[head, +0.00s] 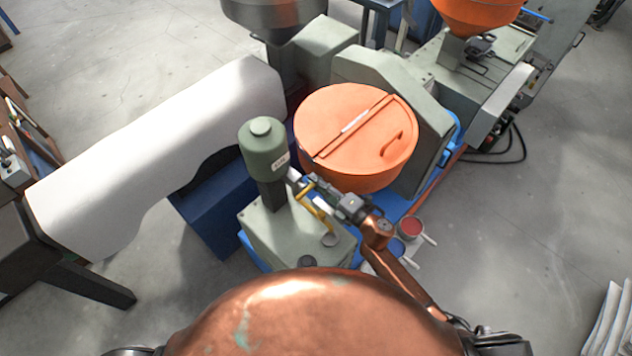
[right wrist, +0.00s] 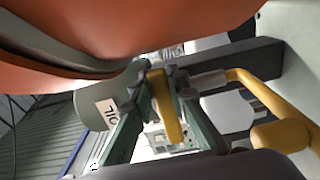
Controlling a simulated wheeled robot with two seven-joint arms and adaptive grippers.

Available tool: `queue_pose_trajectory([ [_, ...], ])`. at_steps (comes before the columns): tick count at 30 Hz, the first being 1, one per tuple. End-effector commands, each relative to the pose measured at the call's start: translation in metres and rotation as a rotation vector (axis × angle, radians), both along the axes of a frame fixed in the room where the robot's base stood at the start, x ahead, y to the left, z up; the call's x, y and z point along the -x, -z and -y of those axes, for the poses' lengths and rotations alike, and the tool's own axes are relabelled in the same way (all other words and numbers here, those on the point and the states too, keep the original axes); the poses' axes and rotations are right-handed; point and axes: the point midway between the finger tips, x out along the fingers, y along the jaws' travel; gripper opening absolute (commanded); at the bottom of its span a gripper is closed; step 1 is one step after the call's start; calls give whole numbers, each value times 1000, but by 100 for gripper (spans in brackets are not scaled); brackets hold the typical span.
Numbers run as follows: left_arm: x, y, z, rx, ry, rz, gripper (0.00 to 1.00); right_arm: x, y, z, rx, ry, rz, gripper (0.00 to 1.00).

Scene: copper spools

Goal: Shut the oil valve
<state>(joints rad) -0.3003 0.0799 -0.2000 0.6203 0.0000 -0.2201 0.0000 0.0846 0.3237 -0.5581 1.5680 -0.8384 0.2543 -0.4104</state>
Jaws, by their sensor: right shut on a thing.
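The oil unit's green reservoir (head: 262,150) stands upright on a pale green block (head: 285,235) and carries a white label; the label reads OIL in the right wrist view (right wrist: 108,112). The yellow valve handle (head: 308,196) is beside the reservoir. My right gripper (head: 309,186) reaches it from the lower right. In the right wrist view, its two green fingers (right wrist: 164,88) are shut on the yellow handle (right wrist: 168,112), one on each side. The finger contact is small and partly hidden in the head view. My left gripper is not in view.
A large orange lidded drum (head: 350,125) stands right behind my right gripper and overhangs it in the wrist view. A yellow bent bar (right wrist: 262,98) is at the right there. Red and blue pots (head: 411,227) stand near my right forearm. Open floor lies to the right.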

Motion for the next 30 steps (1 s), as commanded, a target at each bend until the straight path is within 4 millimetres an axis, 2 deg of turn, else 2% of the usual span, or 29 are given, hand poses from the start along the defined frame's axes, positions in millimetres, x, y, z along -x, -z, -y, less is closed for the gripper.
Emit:
queue_pose_trajectory([
  [1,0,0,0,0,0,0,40,0,1,0,-2,0,-4,0],
  [2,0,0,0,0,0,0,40,0,1,0,-2,0,-4,16],
  [9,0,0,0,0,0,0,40,0,1,0,-1,0,-2,33],
  [20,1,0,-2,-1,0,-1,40,3,1,4,1,1,-1,33],
  [23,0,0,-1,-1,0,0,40,12,1,13,1,1,-1,33],
  [30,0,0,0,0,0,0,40,48,2,47,3,1,-3,33],
])
